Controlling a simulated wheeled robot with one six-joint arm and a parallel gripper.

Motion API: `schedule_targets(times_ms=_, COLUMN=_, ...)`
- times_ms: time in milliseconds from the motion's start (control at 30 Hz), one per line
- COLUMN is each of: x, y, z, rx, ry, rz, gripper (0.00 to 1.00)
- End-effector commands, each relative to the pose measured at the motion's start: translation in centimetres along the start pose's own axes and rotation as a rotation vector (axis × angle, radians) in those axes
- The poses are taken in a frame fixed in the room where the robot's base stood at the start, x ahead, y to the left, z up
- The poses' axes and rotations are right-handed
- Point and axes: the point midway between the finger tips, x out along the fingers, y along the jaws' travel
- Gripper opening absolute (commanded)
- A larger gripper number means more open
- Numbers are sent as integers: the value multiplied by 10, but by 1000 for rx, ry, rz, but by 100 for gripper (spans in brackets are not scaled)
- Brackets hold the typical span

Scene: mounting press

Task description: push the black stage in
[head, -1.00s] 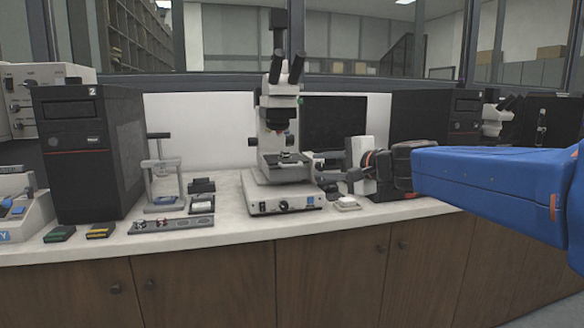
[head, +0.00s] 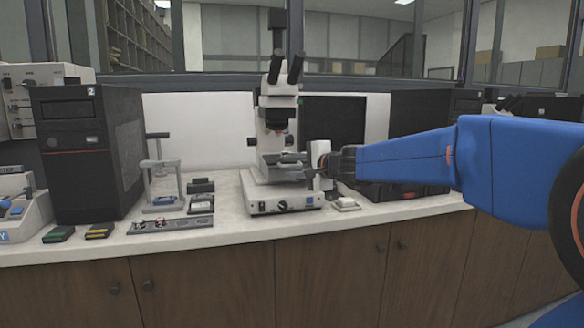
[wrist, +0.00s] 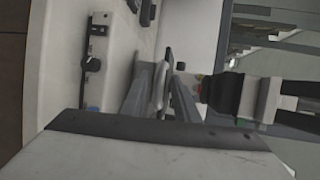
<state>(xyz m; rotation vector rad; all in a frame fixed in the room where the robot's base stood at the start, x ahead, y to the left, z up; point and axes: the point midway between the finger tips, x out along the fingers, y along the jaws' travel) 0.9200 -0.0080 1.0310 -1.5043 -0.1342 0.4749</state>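The black stage (head: 283,158) is the dark, flat plate on the white microscope (head: 275,120), below its objectives and above its base. My gripper (head: 307,166) is at the right side of the stage, at about its height, pointing left. In the wrist view the picture is turned sideways; two grey fingers (wrist: 160,80) reach toward the microscope, and a pale part and a dark edge show between or just beyond their tips. I cannot tell whether they touch the stage or how far they are closed. The gripper's body hides the stage's right end.
The microscope base (head: 284,204) has a knob in front. A small white block (head: 346,204) lies right of it. A small press (head: 162,175), a black computer tower (head: 85,150) and a flat panel (head: 170,224) stand to the left. The front counter edge is mostly clear.

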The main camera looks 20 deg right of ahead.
Motion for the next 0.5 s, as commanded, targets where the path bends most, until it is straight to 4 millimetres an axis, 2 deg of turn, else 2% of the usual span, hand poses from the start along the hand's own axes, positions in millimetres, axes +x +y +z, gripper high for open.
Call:
schedule_targets(times_ms=267, x=1, y=0, z=0, rx=0, ry=0, rz=0, gripper=28)
schedule_targets(times_ms=367, x=1, y=0, z=0, rx=0, ry=0, rz=0, gripper=4)
schedule_targets(times_ms=400, x=1, y=0, z=0, rx=0, ry=0, rz=1, gripper=0)
schedule_targets(times_ms=500, x=1, y=1, z=0, rx=0, ry=0, rz=2, gripper=0)
